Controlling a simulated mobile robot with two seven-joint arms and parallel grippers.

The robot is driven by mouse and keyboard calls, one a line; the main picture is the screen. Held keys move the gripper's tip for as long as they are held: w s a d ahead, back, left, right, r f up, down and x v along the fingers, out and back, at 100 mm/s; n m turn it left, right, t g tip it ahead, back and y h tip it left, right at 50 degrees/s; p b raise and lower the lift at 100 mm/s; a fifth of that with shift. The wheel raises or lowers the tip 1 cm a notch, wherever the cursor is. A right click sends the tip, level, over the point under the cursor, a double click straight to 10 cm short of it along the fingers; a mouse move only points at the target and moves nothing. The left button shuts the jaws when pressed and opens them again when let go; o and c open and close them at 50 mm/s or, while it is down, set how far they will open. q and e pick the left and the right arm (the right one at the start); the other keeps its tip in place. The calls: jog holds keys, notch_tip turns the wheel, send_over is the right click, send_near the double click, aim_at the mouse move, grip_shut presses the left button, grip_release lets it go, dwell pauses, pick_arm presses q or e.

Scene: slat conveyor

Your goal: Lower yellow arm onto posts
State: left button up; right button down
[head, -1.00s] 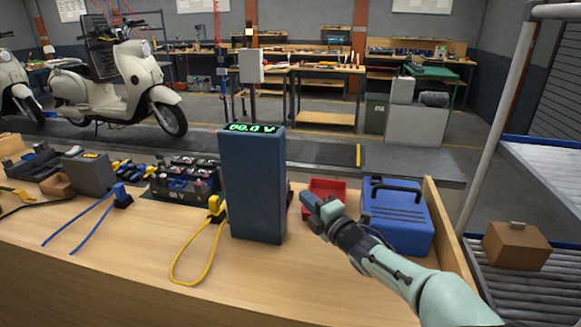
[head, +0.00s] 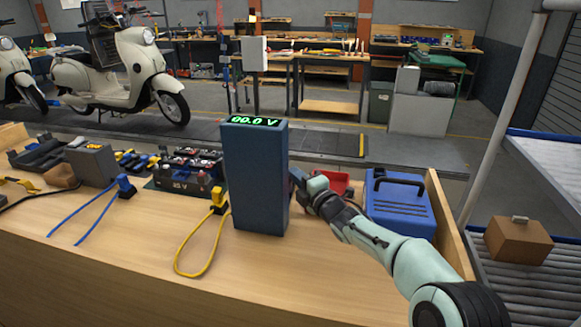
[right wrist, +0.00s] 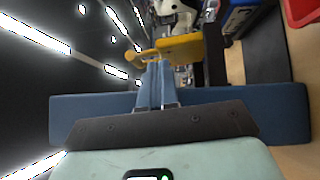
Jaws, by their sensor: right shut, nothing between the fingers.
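A yellow arm (right wrist: 182,46) shows in the right wrist view just beyond the fingertips; I cannot tell whether they touch it. In the head view the yellow arm is not seen, and the tall blue unit (head: 256,180) with a green "00.0 V" display may hide it. The unit also spans the right wrist view (right wrist: 280,120) as a blue band. My right gripper (right wrist: 156,72) is shut and empty. In the head view my right gripper (head: 297,180) is at the unit's right side, its tips partly hidden. I cannot make out the posts. My left gripper is not in view.
A yellow cable with a yellow clamp (head: 218,196) lies left of the unit. A battery tray (head: 188,168), a blue cable clamp (head: 125,186) and a grey box (head: 91,165) stand further left. A red bin (head: 335,184) and a blue case (head: 400,205) stand right.

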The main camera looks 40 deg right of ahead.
jog(key=w, duration=0.3)
jog(key=shift+w+d+r+p, duration=0.1)
jog(key=shift+w+d+p, duration=0.1)
jog(key=shift+w+p, duration=0.15)
